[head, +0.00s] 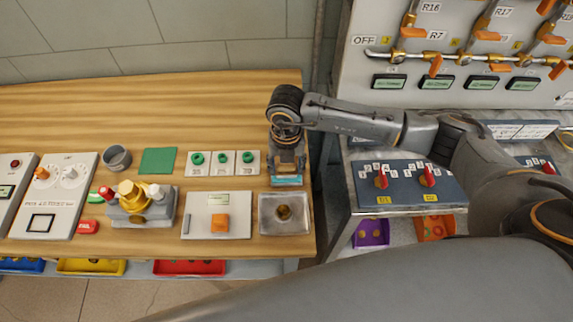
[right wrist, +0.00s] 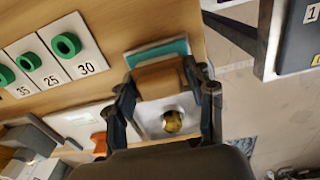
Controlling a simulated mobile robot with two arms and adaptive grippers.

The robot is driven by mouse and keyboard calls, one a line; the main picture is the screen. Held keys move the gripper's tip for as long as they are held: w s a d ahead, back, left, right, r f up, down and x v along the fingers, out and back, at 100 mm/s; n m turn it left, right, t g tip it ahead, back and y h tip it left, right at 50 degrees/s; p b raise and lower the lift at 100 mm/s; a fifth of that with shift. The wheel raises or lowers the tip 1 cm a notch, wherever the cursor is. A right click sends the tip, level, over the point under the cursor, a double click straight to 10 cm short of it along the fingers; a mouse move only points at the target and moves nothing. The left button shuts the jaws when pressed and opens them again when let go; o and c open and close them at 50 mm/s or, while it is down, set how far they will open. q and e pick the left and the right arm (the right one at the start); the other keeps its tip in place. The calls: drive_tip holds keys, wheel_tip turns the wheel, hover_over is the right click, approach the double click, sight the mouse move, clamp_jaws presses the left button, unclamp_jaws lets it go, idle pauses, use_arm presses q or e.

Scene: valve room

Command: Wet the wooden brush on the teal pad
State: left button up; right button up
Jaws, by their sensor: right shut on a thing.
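My right gripper (head: 287,168) points down at the right end of the wooden bench. In the right wrist view its fingers (right wrist: 165,100) are shut on the wooden brush (right wrist: 160,80), a brown block. The teal pad (head: 287,181) lies right under the gripper, mostly hidden by it in the head view. In the right wrist view the pad (right wrist: 158,51) shows just beyond the brush. I cannot tell whether the brush's underside touches the pad. My left gripper is not in view.
A metal tray with a brass piece (head: 268,226) lies just in front of the pad. Three cards with green rings (head: 222,162) lie to the left. A plate with an orange block (head: 195,226) is front left. The bench's right edge is close, with a blue switch panel (head: 405,184) beyond.

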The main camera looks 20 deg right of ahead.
drive_tip(key=shift+s, duration=0.1)
idle(0.4)
drive_tip(key=shift+r+p, duration=2.2)
drive_tip(key=shift+r, duration=1.3)
